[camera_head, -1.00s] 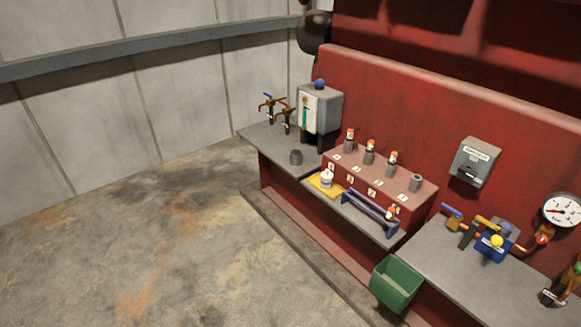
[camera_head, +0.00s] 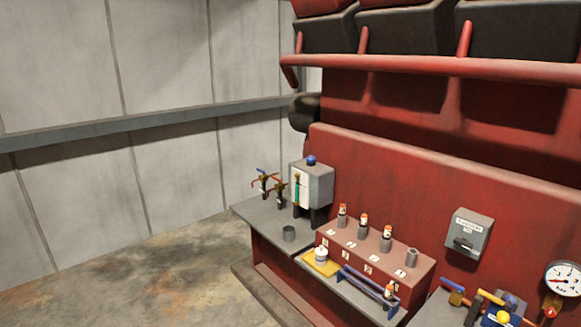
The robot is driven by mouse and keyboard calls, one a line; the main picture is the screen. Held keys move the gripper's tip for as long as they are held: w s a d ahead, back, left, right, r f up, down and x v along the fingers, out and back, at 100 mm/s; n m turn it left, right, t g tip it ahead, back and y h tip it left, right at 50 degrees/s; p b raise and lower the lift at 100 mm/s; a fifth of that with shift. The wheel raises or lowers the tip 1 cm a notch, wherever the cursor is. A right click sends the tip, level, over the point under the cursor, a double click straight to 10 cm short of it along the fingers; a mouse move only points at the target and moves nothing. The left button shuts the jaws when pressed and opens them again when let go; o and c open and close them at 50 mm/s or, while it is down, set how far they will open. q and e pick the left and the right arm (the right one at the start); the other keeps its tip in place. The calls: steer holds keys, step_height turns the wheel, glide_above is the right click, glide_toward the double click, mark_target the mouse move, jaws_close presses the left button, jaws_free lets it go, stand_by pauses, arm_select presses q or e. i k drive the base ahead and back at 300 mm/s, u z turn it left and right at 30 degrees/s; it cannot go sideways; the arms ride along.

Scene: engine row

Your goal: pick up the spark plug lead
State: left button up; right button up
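A small orange-and-white piece (camera_head: 390,290), which looks like the spark plug lead, is at the right end of a blue rack (camera_head: 366,284) on the grey shelf. It is too small to tell whether it stands in the rack or beside it. Similar orange-and-white pieces, one at the left (camera_head: 342,210), one in the middle (camera_head: 364,221) and one at the right (camera_head: 387,233), stand upright in grey sockets on a red block. A fourth grey socket (camera_head: 412,257) at the right end has no such piece. Neither of my grippers is in view.
A white jar (camera_head: 320,254) stands on a yellow cloth (camera_head: 321,264) left of the rack. A switch box (camera_head: 468,234) and a gauge (camera_head: 563,279) are at right. Floor (camera_head: 165,275) at lower left is clear.

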mark_target(387, 295)
steer(key=u, duration=2.75)
steer(key=k, duration=2)
steer(key=z, duration=2.45)
